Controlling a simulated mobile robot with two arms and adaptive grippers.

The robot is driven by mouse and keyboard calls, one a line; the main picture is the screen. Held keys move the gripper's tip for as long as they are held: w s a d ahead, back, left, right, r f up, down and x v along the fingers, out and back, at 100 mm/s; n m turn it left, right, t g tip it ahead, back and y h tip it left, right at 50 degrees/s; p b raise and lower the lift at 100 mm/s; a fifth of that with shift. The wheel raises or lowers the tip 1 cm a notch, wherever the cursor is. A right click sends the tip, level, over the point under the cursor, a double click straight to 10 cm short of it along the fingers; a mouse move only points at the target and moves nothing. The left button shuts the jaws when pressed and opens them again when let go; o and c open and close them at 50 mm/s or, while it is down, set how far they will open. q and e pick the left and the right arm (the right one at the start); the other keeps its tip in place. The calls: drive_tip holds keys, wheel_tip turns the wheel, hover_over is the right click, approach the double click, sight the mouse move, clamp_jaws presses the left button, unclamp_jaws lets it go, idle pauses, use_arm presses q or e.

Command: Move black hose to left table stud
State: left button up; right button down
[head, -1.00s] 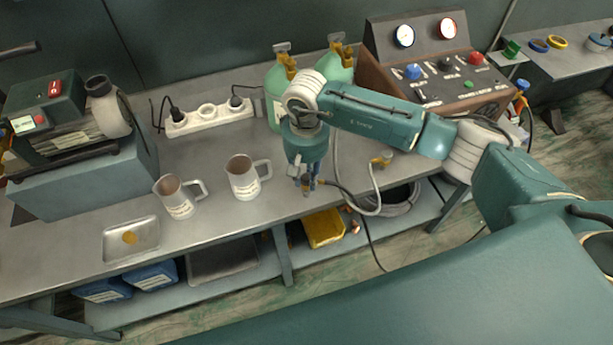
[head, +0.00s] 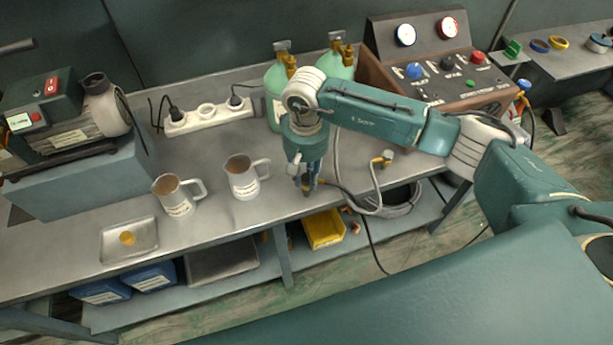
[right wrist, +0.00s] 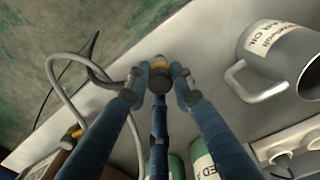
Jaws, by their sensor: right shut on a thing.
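My right gripper (head: 306,188) points down near the front edge of the workbench, right of the two mugs. It is shut on the brass-and-black end fitting of the black hose, which shows between the fingertips in the right wrist view (right wrist: 158,76). The black hose (head: 367,236) runs right from the gripper and hangs down over the bench's front edge. Part of it also shows in the right wrist view (right wrist: 92,66). I cannot make out a left table stud; the gripper hides the bench right under it. My left gripper is not in view.
Two labelled mugs (head: 177,197) (head: 243,180) stand left of the gripper. A grey hose (head: 376,190) with a brass end lies to the right. Green cylinders (head: 280,92) and a gauge panel (head: 435,75) stand behind. A metal tray (head: 129,242) and pump (head: 70,125) are left.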

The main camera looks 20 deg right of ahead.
drive_tip(key=shift+f+b, duration=0.9)
drive_tip(key=shift+b, duration=0.1)
idle(0.7)
